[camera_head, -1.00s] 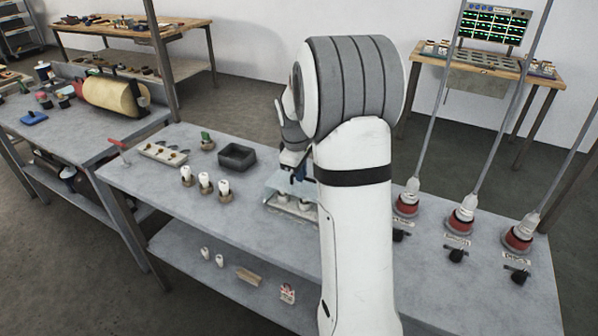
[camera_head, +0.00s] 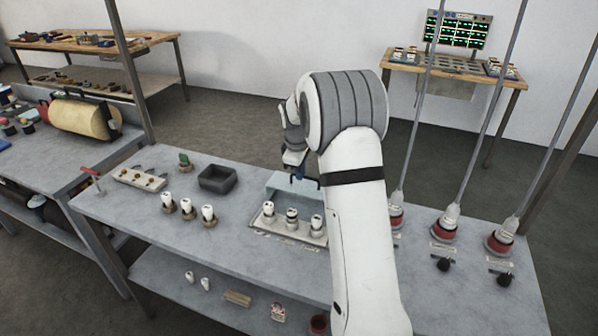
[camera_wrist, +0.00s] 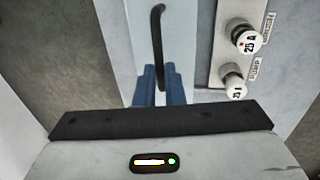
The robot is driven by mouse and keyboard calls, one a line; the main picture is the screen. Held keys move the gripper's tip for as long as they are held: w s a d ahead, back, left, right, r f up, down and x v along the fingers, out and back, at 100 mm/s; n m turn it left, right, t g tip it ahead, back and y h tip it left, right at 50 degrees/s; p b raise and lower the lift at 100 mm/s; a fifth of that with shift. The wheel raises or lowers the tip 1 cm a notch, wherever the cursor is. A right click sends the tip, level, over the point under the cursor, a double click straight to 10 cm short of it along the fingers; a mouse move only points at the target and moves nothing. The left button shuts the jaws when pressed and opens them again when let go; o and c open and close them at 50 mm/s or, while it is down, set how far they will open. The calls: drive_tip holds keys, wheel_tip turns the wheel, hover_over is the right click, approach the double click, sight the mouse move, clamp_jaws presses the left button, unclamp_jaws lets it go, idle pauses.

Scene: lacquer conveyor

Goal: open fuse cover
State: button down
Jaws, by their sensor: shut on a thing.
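The fuse cover (camera_head: 283,187) is a pale blue panel tilted up at the back of the fuse base (camera_head: 262,228), behind its fuses. The row of fuses (camera_head: 291,215) stands uncovered in front of it. My gripper (camera_head: 298,174) is at the cover's top edge, partly hidden by my arm. In the wrist view, its blue fingers (camera_wrist: 159,86) are shut on the lower part of the cover's black handle (camera_wrist: 158,35). The cover panel (camera_wrist: 185,45) lies beside the handle, and fuses (camera_wrist: 246,39) with labels show to its right.
Several white fuses in brown holders (camera_head: 188,207) and a dark open box (camera_head: 217,179) stand left of the base. Red-ringed fittings with upright rods (camera_head: 443,230) stand to the right. Bare bench (camera_head: 230,232) lies between the loose fuses and the base.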

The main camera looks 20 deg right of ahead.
sight(298, 189)
drive_tip(key=shift+w+d+r, duration=0.1)
drive_tip(key=shift+r, duration=0.05)
drive_tip(key=c, duration=1.6)
unclamp_jaws()
drive_tip(key=shift+w, duration=0.1)
drive_tip(key=shift+o, duration=0.4)
wheel_tip(298, 189, up, 8)
drive_tip(key=s+a, duration=0.1)
drive_tip(key=shift+s+f+b, duration=0.15)
drive_tip(key=shift+f+b, duration=0.1)
drive_tip(key=shift+b, duration=0.15)
